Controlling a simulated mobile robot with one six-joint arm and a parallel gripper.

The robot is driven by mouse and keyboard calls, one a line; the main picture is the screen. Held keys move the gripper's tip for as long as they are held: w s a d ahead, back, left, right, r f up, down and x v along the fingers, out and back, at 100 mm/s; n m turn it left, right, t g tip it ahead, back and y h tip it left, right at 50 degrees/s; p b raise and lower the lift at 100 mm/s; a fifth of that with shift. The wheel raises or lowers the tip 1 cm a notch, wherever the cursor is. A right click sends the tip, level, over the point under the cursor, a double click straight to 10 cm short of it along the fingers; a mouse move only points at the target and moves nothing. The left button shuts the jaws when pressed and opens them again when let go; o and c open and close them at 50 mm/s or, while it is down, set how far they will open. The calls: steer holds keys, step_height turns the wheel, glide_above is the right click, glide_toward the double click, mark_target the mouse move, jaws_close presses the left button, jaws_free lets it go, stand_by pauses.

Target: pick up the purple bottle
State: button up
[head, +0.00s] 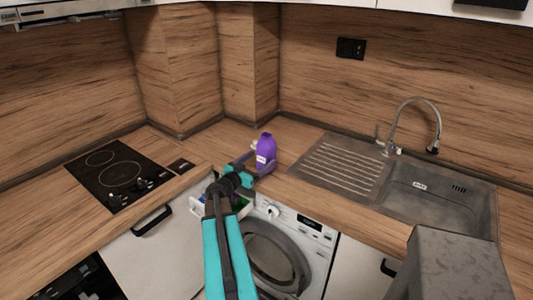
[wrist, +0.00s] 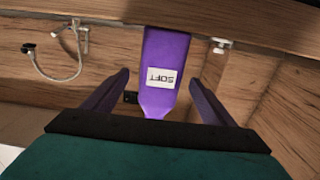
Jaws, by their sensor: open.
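The purple bottle (head: 266,150) stands upright on the wooden counter in the corner area, left of the sink. In the wrist view the purple bottle (wrist: 167,55) appears upside down with a white "SOFT" label. My gripper (head: 260,162) is open and low over the counter, on the near side of the bottle. In the wrist view my gripper (wrist: 159,77) has one finger on each side of the bottle, with visible gaps. I cannot tell how deep the bottle sits between the fingers.
A black hob (head: 120,175) lies to the left. A steel sink (head: 425,195) with drainer and tap (head: 435,125) is to the right. A washing machine (head: 285,250) is below the counter.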

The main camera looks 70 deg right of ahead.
steer(key=shift+d, duration=0.15)
steer(key=shift+p+x, duration=1.05)
steer(key=shift+x, duration=1.55)
steer(key=c, duration=1.6)
steer(key=shift+r, duration=0.25)
steer(key=shift+c, duration=0.2)
